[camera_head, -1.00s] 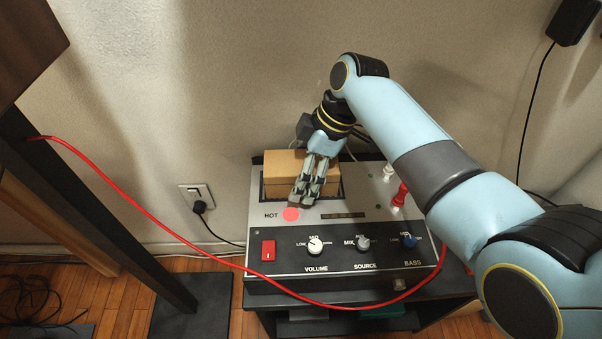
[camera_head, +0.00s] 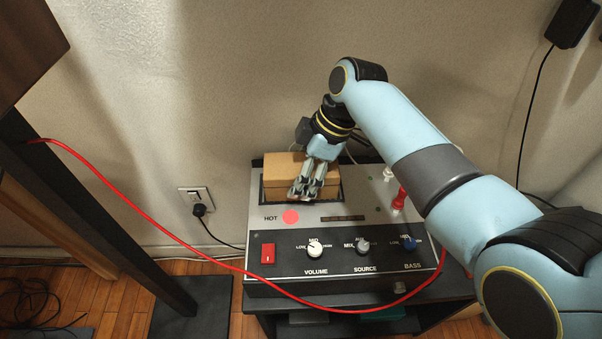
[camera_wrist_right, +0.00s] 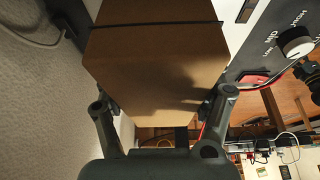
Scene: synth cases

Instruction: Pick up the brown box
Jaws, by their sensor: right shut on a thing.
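The brown box (camera_head: 288,174) is a cardboard-coloured box with a lid. It sits in a dark recess at the back left of the grey amplifier's top panel. My right gripper (camera_head: 306,192) reaches down to it from behind and to the right, its fingers over the box's right part and front. In the right wrist view the box (camera_wrist_right: 155,65) fills the middle, with a finger on either side of it, and my right gripper (camera_wrist_right: 165,130) is shut on it. The fingers hide part of the box's front in the head view. My left gripper is not in view.
The amplifier (camera_head: 375,215) has knobs, a red switch (camera_head: 268,253) and red and white posts on top. A red cable (camera_head: 150,228) droops across its front from the left stand. It rests on a dark shelf (camera_head: 350,298). The wall stands close behind.

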